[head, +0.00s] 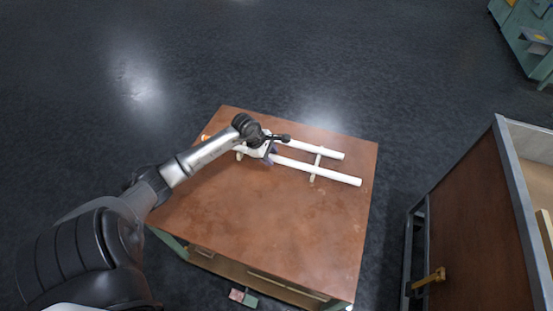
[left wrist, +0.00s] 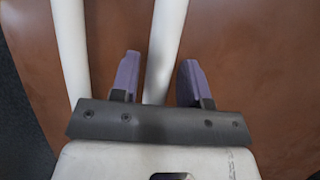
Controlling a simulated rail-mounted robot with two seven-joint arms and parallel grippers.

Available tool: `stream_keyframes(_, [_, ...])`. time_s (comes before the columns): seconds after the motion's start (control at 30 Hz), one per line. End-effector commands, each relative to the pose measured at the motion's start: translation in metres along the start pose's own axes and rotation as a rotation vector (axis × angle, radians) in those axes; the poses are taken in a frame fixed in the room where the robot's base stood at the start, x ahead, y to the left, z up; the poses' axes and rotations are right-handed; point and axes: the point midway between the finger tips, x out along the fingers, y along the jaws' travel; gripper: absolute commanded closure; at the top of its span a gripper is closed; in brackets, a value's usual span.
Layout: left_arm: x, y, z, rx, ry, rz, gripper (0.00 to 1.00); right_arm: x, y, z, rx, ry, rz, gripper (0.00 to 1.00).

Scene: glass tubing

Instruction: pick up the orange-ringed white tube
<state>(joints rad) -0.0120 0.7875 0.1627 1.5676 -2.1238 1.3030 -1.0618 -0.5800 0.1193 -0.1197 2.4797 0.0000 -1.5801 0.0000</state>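Two long white tubes lie roughly parallel on a brown-topped table: the far tube (head: 325,153) and the near tube (head: 335,177). A small orange mark (head: 205,138) shows at the left, in line with the near tube; my arm and gripper hide much of that part. My left gripper (head: 280,147) is over the tubes. In the left wrist view its two purple fingers (left wrist: 157,80) are open, with one white tube (left wrist: 165,42) running between them and a gap on each side. The other tube (left wrist: 71,45) passes outside the left finger. No orange shows there. My right gripper is out of view.
A pale support (head: 315,168) stands under the tubes towards their right ends. The front of the table top (head: 270,225) is bare. A brown-sided cabinet (head: 470,220) stands to the right, and a green shelf unit (head: 525,45) is at the far right.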

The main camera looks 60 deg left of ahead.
Motion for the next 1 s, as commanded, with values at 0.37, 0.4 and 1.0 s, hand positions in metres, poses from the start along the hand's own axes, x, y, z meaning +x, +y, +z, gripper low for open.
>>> stream_keyframes(0.37, [0.0,0.0,0.0,0.0,0.0,0.0,0.95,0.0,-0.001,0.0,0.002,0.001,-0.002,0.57])
stream_keyframes(0.4, [0.0,0.0,0.0,0.0,0.0,0.0,0.98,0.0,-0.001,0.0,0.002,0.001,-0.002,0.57])
stream_keyframes(1.0, [-0.039,0.009,0.015,0.005,0.003,0.003,0.98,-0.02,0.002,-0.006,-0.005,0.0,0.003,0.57])
